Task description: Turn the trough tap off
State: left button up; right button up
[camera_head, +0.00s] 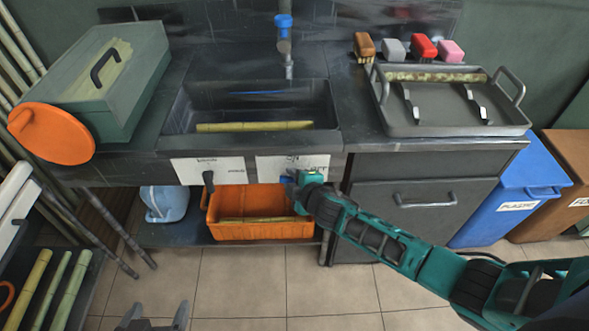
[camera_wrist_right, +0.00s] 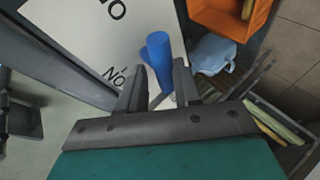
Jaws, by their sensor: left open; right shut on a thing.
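The sink-like trough (camera_head: 255,141) is set in the dark counter, with a tap with a blue top (camera_head: 283,22) over its back edge. A white labelled panel (camera_head: 307,164) is on the counter front; its lettering is only partly readable. At this panel my right gripper (camera_head: 291,180) is shut on a blue handle, which shows in the right wrist view (camera_wrist_right: 159,58) between the fingers. The gripper hides part of the handle in the head view. My left gripper (camera_head: 152,318) is open and empty at the bottom edge, low over the floor.
A second white panel (camera_head: 222,170) has a black lever (camera_head: 208,179). Below are an orange crate (camera_head: 262,229) and a light-blue jug (camera_head: 164,203). A grey tray (camera_head: 455,127) and brushes stand on the right counter. Cane stalks lie at lower left. The tiled floor in front is clear.

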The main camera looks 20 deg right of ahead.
jog(key=shift+a+n+g+h+p, duration=0.15)
jog(key=shift+n+g+h+p, duration=0.15)
jog(key=shift+n+h+p, duration=0.4)
jog(key=shift+f, duration=0.1)
jog(key=o, duration=0.7)
jog(key=shift+o, duration=0.2)
jog(key=shift+s+r+p, duration=0.2)
jog(key=shift+r+p, duration=0.05)
jog(key=shift+p, duration=0.05)
jog(key=p+v, duration=0.1)
jog(key=v, duration=1.1)
jog(key=shift+p, duration=0.4)
